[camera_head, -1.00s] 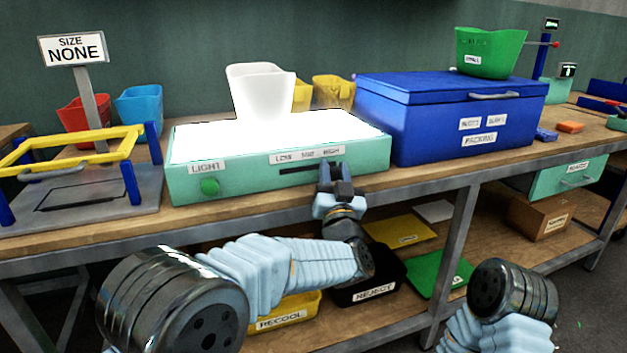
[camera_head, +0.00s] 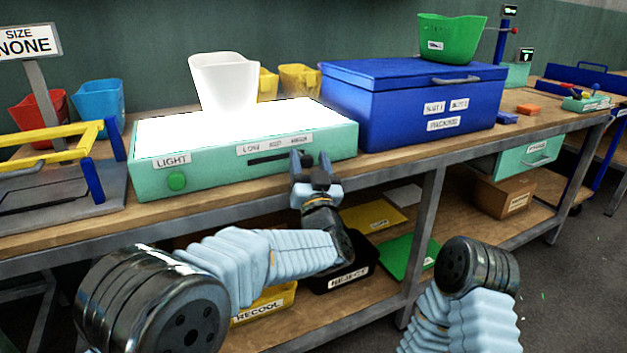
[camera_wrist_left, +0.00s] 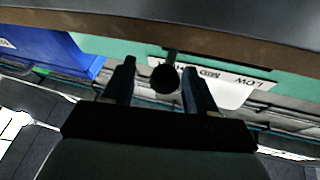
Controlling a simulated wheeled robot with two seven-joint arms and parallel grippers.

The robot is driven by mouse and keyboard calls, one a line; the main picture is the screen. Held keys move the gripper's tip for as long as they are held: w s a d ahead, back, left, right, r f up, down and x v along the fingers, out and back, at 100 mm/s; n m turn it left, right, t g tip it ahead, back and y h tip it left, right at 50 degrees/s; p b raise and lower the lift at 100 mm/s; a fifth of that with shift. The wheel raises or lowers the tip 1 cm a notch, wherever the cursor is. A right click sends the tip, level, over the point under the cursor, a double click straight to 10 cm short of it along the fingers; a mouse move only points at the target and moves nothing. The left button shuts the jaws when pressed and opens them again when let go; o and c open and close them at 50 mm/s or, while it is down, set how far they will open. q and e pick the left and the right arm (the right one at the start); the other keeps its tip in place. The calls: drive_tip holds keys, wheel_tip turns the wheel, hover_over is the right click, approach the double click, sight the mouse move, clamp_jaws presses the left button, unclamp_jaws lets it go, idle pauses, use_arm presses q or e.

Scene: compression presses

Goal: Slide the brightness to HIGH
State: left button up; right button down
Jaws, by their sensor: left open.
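The light box (camera_head: 225,165) is pale green with a bright white top, a green button (camera_head: 177,181) and a LIGHT label. A LOW, MID, HIGH label (camera_head: 275,145) sits above the dark slider slot (camera_head: 265,160). My left gripper (camera_head: 312,158) is open in front of the slot's right end, below HIGH. In the left wrist view, a dark round slider knob (camera_wrist_left: 164,79) stands between its spread fingers, near the HIGH end of the upside-down label (camera_wrist_left: 225,82). Any contact is unclear. My right gripper is out of view.
A yellow-and-blue frame (camera_head: 60,160) stands on the left. The bench edge runs below the light box.

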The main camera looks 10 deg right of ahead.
use_arm(q)
drive_tip(key=b+v, duration=0.2)
drive_tip(key=v, duration=1.1)
drive_tip(key=shift+s, duration=0.1)
drive_tip(key=w+a+f+m+g+h, duration=0.1)
drive_tip(key=w+a+f+g, duration=0.15)
drive_tip(key=f, duration=0.45)
drive_tip(key=w+a+f+g+h, duration=0.1)
drive_tip(key=w+a+f+g, duration=0.15)
drive_tip(key=f, duration=0.45)
drive_tip(key=s+a+f+g, duration=0.1)
drive_tip(key=a+f+g, duration=0.25)
drive_tip(key=f, duration=0.65)
drive_tip(key=s+a+f+g, duration=0.1)
drive_tip(key=a+f+g, duration=0.3)
drive_tip(key=f, duration=0.6)
drive_tip(key=s+a+f+n+g+h, duration=0.1)
drive_tip(key=s+a+f+g, duration=0.3)
drive_tip(key=s+f, duration=0.4)
drive_tip(key=s+a+f+n+g+h+p, duration=0.1)
drive_tip(key=s+f, duration=0.7)
drive_tip(key=s, duration=0.8)
drive_tip(key=a+n+g+h, duration=0.1)
drive_tip(key=a+n+g, duration=0.1)
drive_tip(key=a+g, duration=0.1)
drive_tip(key=shift+f+n+g, duration=0.3)
drive_tip(key=shift+n+g, duration=0.1)
drive_tip(key=shift+g, duration=0.15)
